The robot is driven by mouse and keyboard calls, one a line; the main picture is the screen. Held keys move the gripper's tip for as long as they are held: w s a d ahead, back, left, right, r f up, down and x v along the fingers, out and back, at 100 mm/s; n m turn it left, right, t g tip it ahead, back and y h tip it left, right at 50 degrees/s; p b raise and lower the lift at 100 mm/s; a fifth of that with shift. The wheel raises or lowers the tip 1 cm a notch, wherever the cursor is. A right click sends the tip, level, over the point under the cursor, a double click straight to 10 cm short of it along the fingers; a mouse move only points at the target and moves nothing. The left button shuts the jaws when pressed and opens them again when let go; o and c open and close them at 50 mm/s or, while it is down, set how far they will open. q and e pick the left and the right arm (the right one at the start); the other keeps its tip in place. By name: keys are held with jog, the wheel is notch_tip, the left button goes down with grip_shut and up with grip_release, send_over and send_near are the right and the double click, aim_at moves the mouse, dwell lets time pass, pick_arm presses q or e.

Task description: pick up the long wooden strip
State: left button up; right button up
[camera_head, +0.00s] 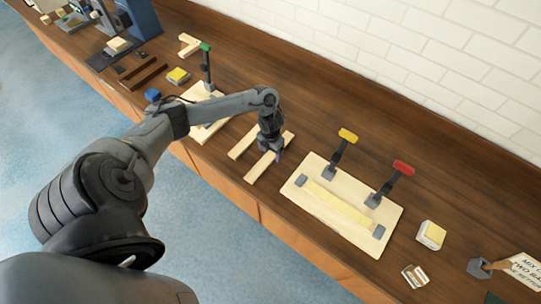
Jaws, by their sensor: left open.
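Two pale wooden strips lie side by side on the brown workbench, a left one (242,143) and a right one (260,169). My left gripper (276,155) is open and points down at the upper part of the right strip, hiding some of it. I cannot tell whether its fingers touch or straddle that strip. Another long pale strip (338,203) lies on a light board (309,204) between grey blocks. My right gripper is out of view.
Yellow (348,135) and red (403,168) handled clamps stand on the board. A green-handled clamp (206,48) stands on another board, partly behind my arm. A yellow-topped block (431,235) and a hammer (481,267) lie at right. The bench's back strip by the white wall is clear.

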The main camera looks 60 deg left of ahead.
pick_arm(q)
jog(key=shift+f, duration=0.65)
jog(key=c, duration=1.2)
jog(key=shift+r, duration=0.15)
